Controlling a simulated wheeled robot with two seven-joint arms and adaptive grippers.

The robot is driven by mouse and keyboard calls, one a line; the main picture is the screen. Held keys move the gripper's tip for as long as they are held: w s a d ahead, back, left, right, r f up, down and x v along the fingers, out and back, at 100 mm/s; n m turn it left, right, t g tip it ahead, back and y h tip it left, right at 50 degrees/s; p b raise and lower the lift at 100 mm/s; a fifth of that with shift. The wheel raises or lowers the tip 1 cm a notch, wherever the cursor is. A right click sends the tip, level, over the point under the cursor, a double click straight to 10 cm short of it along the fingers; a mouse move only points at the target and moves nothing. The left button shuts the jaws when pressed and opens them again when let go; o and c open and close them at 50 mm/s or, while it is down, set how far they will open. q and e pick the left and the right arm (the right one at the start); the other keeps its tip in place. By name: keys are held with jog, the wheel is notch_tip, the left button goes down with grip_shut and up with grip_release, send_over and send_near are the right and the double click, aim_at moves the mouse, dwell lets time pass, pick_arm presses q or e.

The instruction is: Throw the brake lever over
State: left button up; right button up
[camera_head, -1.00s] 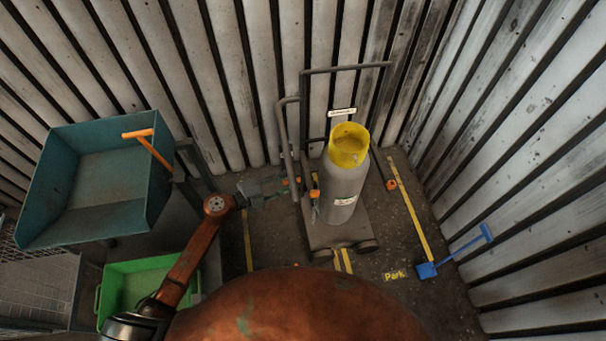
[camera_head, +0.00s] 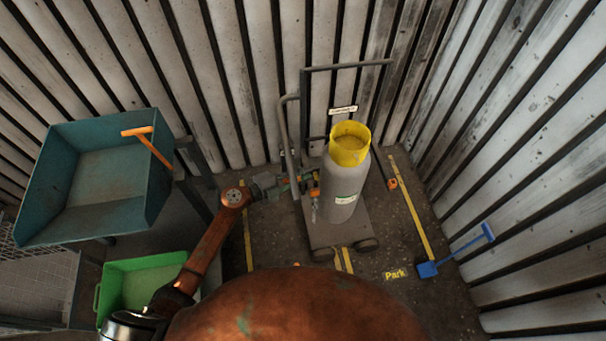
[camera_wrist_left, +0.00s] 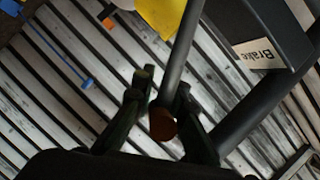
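The brake lever (camera_wrist_left: 178,68) is a dark rod with a reddish-brown round end, seen in the left wrist view. A pale plate marked "Brake" (camera_wrist_left: 262,53) is to its right. My left gripper (camera_wrist_left: 163,84) is open, with a dark finger on either side of the lever. A gap shows on the left of the round end; contact on the right is unclear. In the head view my left gripper (camera_head: 300,184) is at the left side of the trolley (camera_head: 330,229), where the lever is too small to make out clearly. My right gripper is not in view.
A grey cylinder (camera_head: 347,183) with a yellow collar (camera_head: 349,144) stands on the trolley. A teal bin (camera_head: 98,190) and a green crate (camera_head: 139,283) are at left. A blue shovel (camera_head: 458,250) lies at right near yellow floor lines. Ribbed walls enclose the back and right.

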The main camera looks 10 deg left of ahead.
pick_arm(q)
grip_shut()
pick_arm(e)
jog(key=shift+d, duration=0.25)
pick_arm(q)
jog(key=shift+f, duration=0.1)
jog(key=f+m+b, duration=0.1)
jog(key=b, duration=0.2)
jog(key=f+m+t+b, duration=0.1)
jog(key=f+m+b, duration=0.1)
jog(key=b, duration=0.1)
jog(key=s+f+m+t+h+b, duration=0.1)
jog(key=f+b, duration=0.1)
jog(key=b, duration=0.1)
jog(key=shift+d+m, duration=0.15)
jog(key=shift+m, duration=0.25)
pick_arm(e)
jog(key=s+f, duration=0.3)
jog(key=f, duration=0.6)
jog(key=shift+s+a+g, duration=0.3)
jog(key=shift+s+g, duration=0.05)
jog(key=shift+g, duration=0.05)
pick_arm(q)
jog(key=shift+f, duration=0.1)
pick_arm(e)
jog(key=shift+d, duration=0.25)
